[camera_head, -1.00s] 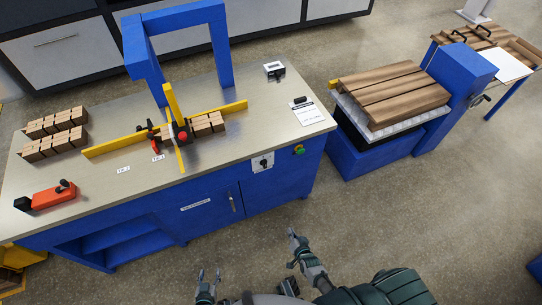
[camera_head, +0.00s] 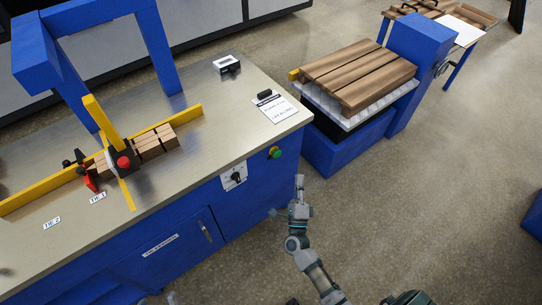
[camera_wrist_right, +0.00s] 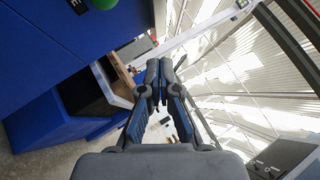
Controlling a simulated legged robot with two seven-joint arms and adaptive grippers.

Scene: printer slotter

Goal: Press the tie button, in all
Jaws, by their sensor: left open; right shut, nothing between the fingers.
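A red round button (camera_head: 123,162) is on the yellow-armed fixture, near the "TIE 1" label (camera_head: 98,198); a "TIE 2" label (camera_head: 52,223) lies further left. My right gripper (camera_head: 299,182) is shut and empty, in front of the bench, below and right of the green button, apart from it. It also shows in the right wrist view (camera_wrist_right: 160,68), with the green button (camera_wrist_right: 103,3) at the top edge. My left gripper (camera_head: 172,299) barely shows at the bottom edge.
Wooden blocks (camera_head: 152,143) sit against the yellow fence (camera_head: 187,116). A blue frame (camera_head: 160,55) stands over the bench. A stack of planks (camera_head: 358,72) rests on a blue stand to the right.

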